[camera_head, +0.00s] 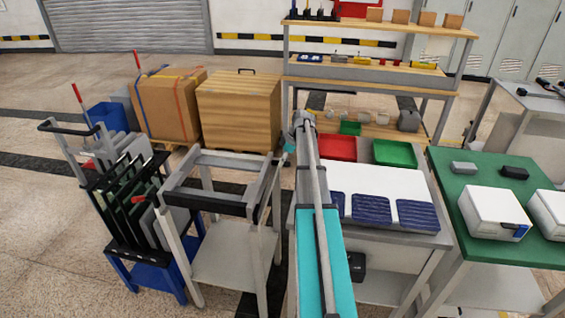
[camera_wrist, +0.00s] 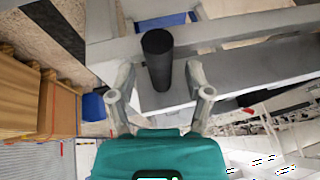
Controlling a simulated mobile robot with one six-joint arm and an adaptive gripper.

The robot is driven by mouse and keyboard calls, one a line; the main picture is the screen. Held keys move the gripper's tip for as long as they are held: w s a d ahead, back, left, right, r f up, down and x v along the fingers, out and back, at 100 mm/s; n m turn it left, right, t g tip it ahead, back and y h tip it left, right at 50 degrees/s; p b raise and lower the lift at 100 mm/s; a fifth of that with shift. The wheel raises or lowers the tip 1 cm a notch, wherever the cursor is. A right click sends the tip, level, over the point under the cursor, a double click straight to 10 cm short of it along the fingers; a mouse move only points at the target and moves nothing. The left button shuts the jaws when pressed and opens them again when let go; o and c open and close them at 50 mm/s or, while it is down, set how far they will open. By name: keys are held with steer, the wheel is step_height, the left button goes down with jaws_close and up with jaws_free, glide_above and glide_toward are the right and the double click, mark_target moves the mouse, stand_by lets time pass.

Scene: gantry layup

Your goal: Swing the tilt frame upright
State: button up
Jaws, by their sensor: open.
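The tilt frame (camera_head: 228,158) is a grey rectangular frame with dark parts on its front bar. It lies roughly flat on top of a grey stand (camera_head: 233,262). In the wrist view a black cylindrical grip (camera_wrist: 158,60) stands out from a grey bar (camera_wrist: 225,32) of the frame. My gripper (camera_wrist: 160,74) is open, with one finger on each side of the grip and visible gaps between. In the head view my gripper (camera_head: 287,146) is small and partly hidden by my arm, near the frame's back right corner. A red-tipped lever (camera_head: 145,198) shows at the stand's left.
A rack of dark panels (camera_head: 125,215) stands close left of the stand. A white-topped table (camera_head: 385,183) with blue panels is to the right, and a green table (camera_head: 455,180) farther right. Wooden crates (camera_head: 238,108) stand behind. Floor is free at the front left.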

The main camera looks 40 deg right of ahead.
steer(key=shift+c, duration=0.2)
jaws_close()
steer(key=shift+a+r, duration=0.1)
steer(key=shift+r, duration=0.05)
